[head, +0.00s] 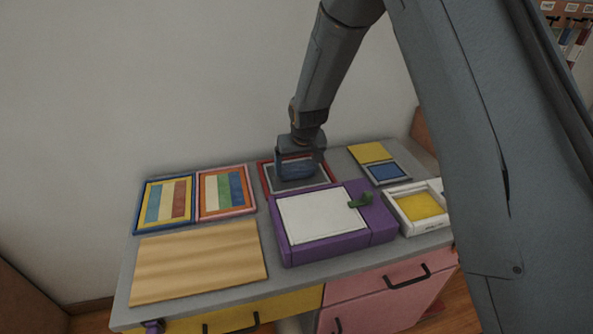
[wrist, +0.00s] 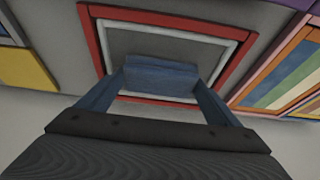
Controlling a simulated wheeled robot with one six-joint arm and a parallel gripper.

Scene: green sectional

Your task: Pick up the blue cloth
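The blue cloth (wrist: 160,78) looks like a folded, block-shaped piece in the wrist view. It lies between the two fingertips of my gripper (wrist: 160,84) and spans the gap, its ends meeting or nearly meeting both fingers. The blue fingers are set wide apart; I cannot tell if they press on the cloth. In the head view my gripper (head: 297,165) points down over a red-framed grey tray (head: 331,184) at the back of the table. Blue shows there between the fingers, but cloth and fingers are hard to tell apart. I cannot tell if the cloth touches the tray.
A purple box with a white top (head: 322,218) stands in front of the tray. Two striped framed boards (head: 227,191) lie left, a yellow-and-blue board (head: 386,171) and white tray (head: 392,209) right. A wooden board (head: 198,262) lies front left. The wall is close behind.

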